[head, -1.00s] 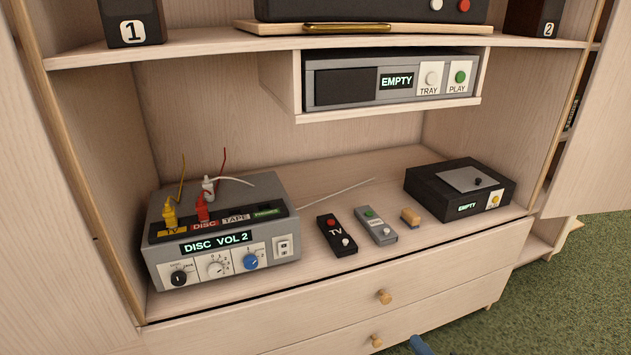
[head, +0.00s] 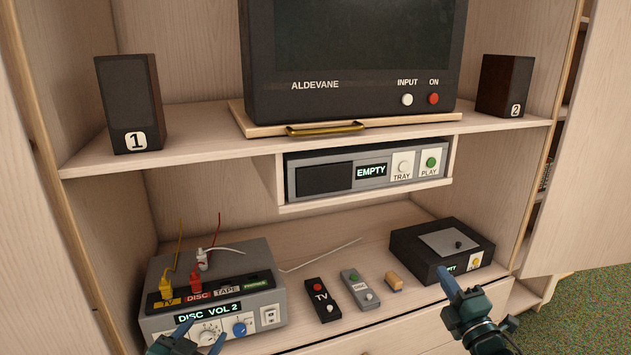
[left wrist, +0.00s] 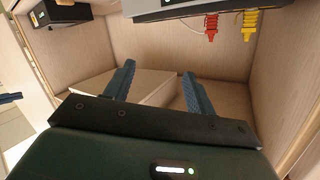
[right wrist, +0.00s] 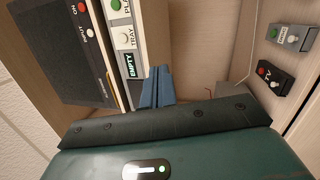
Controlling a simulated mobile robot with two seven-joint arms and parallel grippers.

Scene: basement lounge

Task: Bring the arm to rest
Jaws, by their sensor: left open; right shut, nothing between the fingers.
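My left gripper (head: 198,334) is at the bottom left of the head view, in front of the grey switch box (head: 225,277). In the left wrist view its two blue fingers (left wrist: 158,82) stand apart with nothing between them. My right gripper (head: 446,281) is in front of the black player (head: 416,262) at the lower right and hides part of its front. In the right wrist view its blue fingers (right wrist: 155,86) are together and empty. Whether either gripper touches anything behind it cannot be told.
A TV (head: 350,88) stands on the upper shelf between speakers 1 (head: 128,95) and 2 (head: 505,85). A disc player (head: 330,174) hangs below it.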

